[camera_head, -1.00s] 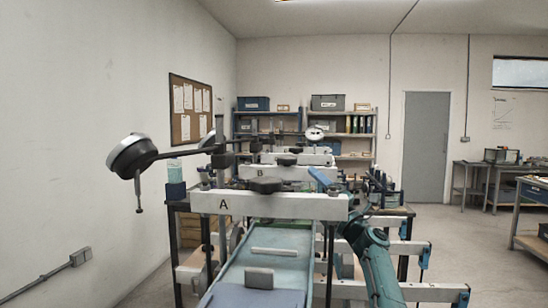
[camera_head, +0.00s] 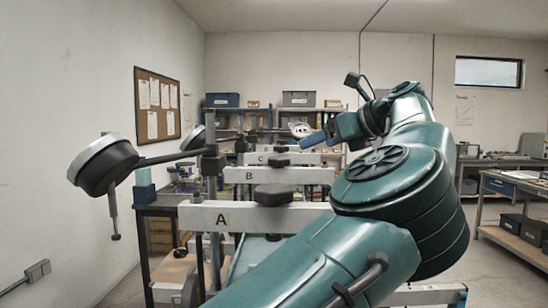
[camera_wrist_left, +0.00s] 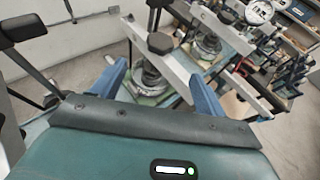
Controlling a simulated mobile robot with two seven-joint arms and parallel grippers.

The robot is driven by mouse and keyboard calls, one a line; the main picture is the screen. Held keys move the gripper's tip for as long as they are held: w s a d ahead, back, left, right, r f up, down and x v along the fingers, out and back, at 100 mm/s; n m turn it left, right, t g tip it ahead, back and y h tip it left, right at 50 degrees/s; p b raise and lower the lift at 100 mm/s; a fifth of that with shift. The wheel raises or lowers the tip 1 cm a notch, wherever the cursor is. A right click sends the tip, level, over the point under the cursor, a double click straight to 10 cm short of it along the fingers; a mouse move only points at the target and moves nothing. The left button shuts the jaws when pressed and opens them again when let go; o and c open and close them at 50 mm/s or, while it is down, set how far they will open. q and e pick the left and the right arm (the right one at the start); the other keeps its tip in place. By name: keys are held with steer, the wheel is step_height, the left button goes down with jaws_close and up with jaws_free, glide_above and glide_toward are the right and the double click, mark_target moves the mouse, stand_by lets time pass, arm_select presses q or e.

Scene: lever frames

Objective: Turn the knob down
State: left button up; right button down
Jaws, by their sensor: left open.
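A dark faceted knob (camera_head: 272,194) sits on top of the pale beam marked A (camera_head: 290,214) in the head view. Similar dark knobs sit on beam B (camera_head: 280,168) and on beam C behind it. My left gripper (camera_head: 313,140), with blue fingers, is above and beyond beam A, right of the knobs. In the left wrist view the gripper (camera_wrist_left: 160,88) is open with nothing between its fingers. A dark knob on a pale beam (camera_wrist_left: 160,43) shows beyond the fingers, apart from them; its letter cannot be read. My right gripper is not in view.
A round black-and-silver head (camera_head: 103,163) on a dark arm juts out left of beam A, with a rod hanging below. Dark upright posts (camera_head: 212,165) stand at the beam's left. Shelves with bins (camera_head: 298,99) line the back wall.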

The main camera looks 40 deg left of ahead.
mark_target(282, 159)
arm_select(q)
steer(key=p+x, duration=0.5)
steer(key=x, duration=0.7)
steer(key=shift+p, duration=0.3)
steer(key=shift+a+f, duration=0.25)
steer(key=shift+a, duration=0.15)
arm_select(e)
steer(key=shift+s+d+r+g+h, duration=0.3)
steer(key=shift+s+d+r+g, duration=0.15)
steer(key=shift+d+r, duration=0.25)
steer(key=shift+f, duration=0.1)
